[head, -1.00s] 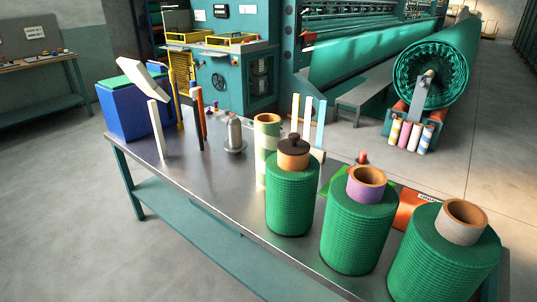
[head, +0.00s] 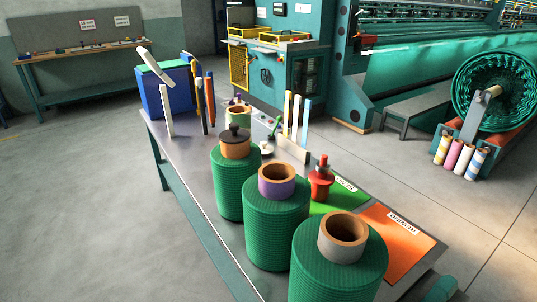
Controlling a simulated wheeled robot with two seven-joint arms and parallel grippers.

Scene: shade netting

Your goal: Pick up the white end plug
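No clearly identifiable white end plug shows. A small pale disc-like piece (head: 267,148) lies on the table just behind the first green roll, partly hidden by it; it is too small to tell whether it is the plug. A dark brown plug (head: 235,138) sits in the core of the first green roll (head: 238,185). A red plug-like piece (head: 321,180) stands near the green mat. The second roll (head: 277,230) has an open purple core and the third roll (head: 338,270) an open grey core. Neither of my grippers is in view.
The metal table (head: 210,185) also holds a blue bin (head: 152,100), upright strips (head: 296,115) in a holder, a pale green tube (head: 238,115), a green mat (head: 338,197) and an orange mat (head: 398,243). The netting machine (head: 275,70) stands behind. Floor at left is clear.

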